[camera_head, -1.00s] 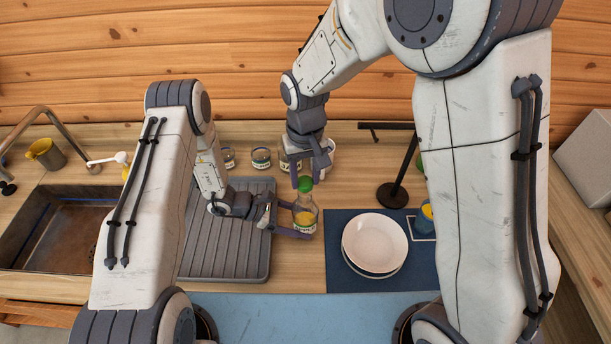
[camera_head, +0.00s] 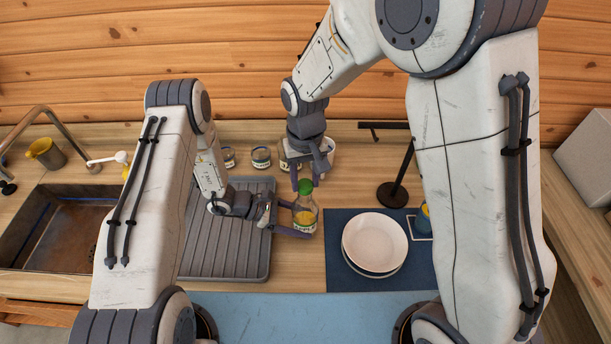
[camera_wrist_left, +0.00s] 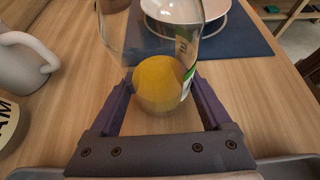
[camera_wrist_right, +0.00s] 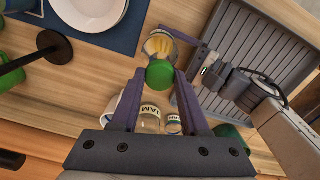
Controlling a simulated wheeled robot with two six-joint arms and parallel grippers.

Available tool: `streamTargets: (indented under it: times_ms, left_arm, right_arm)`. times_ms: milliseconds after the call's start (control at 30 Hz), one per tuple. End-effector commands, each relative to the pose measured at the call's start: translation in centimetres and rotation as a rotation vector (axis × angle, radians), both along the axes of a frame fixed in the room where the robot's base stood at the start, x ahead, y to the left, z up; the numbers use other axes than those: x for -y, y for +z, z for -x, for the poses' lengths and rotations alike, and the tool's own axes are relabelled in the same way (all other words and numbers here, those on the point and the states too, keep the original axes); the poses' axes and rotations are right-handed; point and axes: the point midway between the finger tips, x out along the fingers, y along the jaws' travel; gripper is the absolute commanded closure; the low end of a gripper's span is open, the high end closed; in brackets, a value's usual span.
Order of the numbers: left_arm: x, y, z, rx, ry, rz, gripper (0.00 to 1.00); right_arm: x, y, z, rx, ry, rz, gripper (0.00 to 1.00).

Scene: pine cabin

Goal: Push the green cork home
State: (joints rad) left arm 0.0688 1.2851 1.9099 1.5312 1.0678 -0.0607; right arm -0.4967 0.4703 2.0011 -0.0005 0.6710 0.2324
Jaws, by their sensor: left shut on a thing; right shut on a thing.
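A clear glass bottle (camera_head: 305,220) with yellow contents and a label stands upright over the counter beside the drying rack. My left gripper (camera_wrist_left: 160,95) is shut on its lower body, one finger on each side. The green cork (camera_head: 305,187) is at the top of the bottle, in line with its neck. My right gripper (camera_wrist_right: 160,76) comes down from above and is shut on the cork; the cork (camera_wrist_right: 160,73) shows between its fingertips, over the bottle. How deep the cork sits in the mouth is hidden.
White plates (camera_head: 375,243) lie on a dark blue mat (camera_head: 340,280) right of the bottle. A grey ribbed drying rack (camera_head: 225,260) is on the left, beside the sink (camera_head: 50,235). Several jars (camera_head: 261,157) stand behind. A black stand (camera_head: 392,195) is at the back right.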

Motion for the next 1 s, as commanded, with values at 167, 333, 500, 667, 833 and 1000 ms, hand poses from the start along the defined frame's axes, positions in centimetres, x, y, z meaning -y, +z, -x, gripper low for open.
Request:
streamTargets:
  times_ms: [167, 333, 500, 667, 833, 1000]
  left_arm:
    - [0.02, 0.08, -0.03, 0.001, 0.0, 0.002, 1.0]
    - [0.02, 0.08, -0.03, 0.001, 0.0, 0.002, 1.0]
    - [0.02, 0.08, -0.03, 0.001, 0.0, 0.002, 1.0]
    - [0.02, 0.08, -0.02, 0.001, 0.0, 0.002, 1.0]
    - [0.02, 0.08, -0.03, 0.001, 0.0, 0.002, 1.0]
    - [0.02, 0.08, -0.03, 0.001, 0.0, 0.002, 1.0]
  right_arm:
    - [0.0, -0.54, 0.0, 0.0, 0.0, 0.0, 1.0]
    - [0.0, -0.78, 0.0, 0.001, 0.0, 0.0, 1.0]
    - [-0.01, -0.79, 0.0, 0.001, 0.0, 0.0, 1.0]
    - [-0.01, -0.8, 0.0, 0.001, 0.0, 0.0, 0.21]
    - [0.0, -0.78, 0.0, 0.001, 0.0, 0.0, 0.2]
    - [-0.02, -0.62, -0.03, 0.002, 0.0, -0.001, 0.2]
